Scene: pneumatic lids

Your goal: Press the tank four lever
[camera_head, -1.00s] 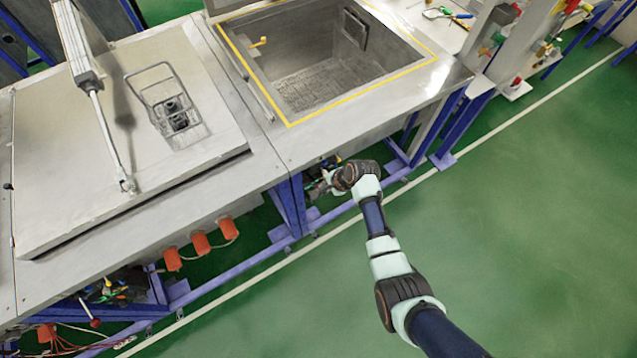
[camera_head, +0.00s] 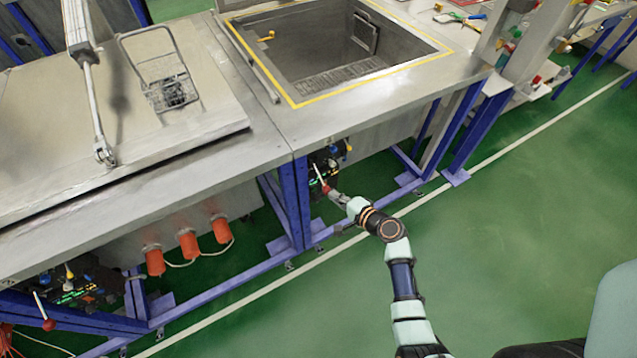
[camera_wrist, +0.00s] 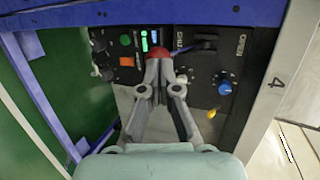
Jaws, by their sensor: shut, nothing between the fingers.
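The tank four lever shows in the head view as a thin pale rod with a red knob (camera_head: 325,189), under the open tank. In the wrist view its red knob (camera_wrist: 158,53) is just beyond my fingertips and partly hidden by them. My gripper (camera_head: 335,196) is shut and empty, with its tips right at the knob; I cannot tell whether they touch it. In the wrist view the shut fingers (camera_wrist: 157,75) point at the knob.
The open tank (camera_head: 345,74) has a yellow border. Blue frame legs (camera_head: 290,210) stand left of my gripper, and a blue beam (camera_wrist: 140,14) runs above the panel. Another red-knobbed lever (camera_head: 48,325) is at lower left. The green floor (camera_head: 510,225) is clear at right.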

